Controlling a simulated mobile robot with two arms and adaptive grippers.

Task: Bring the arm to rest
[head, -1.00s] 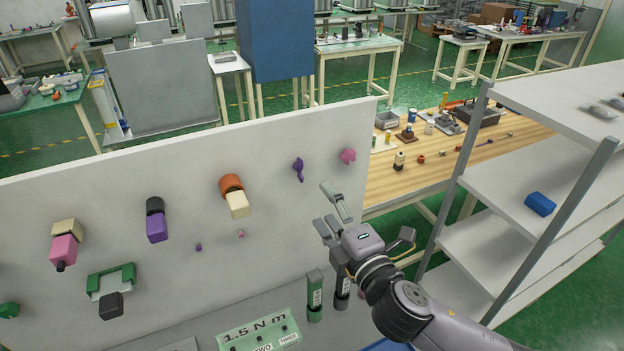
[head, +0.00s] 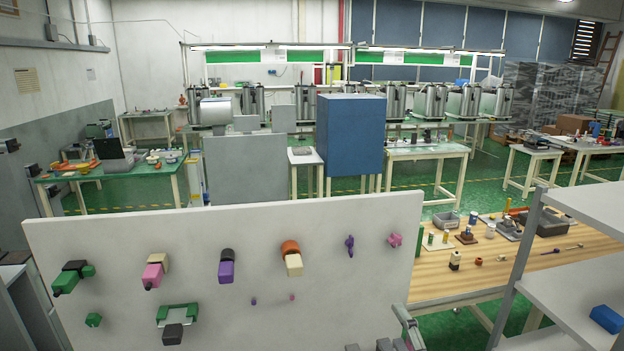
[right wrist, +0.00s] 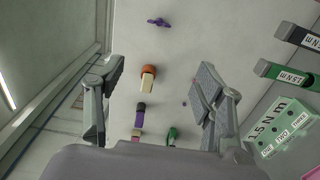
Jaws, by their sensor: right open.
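My right gripper (head: 398,333) shows only in part at the bottom edge of the head view, in front of the lower right of a white upright panel (head: 130,240). In the right wrist view the two fingers of my right gripper (right wrist: 160,78) stand wide apart with nothing between them. The panel's face lies beyond them, with an orange and cream piece (right wrist: 148,76) and a purple knob (right wrist: 159,22) on it. My left gripper is in neither current view.
A grey shelf unit (head: 530,270) with a blue block (head: 606,319) stands at the right. A wooden table (head: 440,280) with small parts lies behind the panel. Green and dark labelled tools (right wrist: 285,75) and a green labelled block (right wrist: 285,128) are at the wrist view's right.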

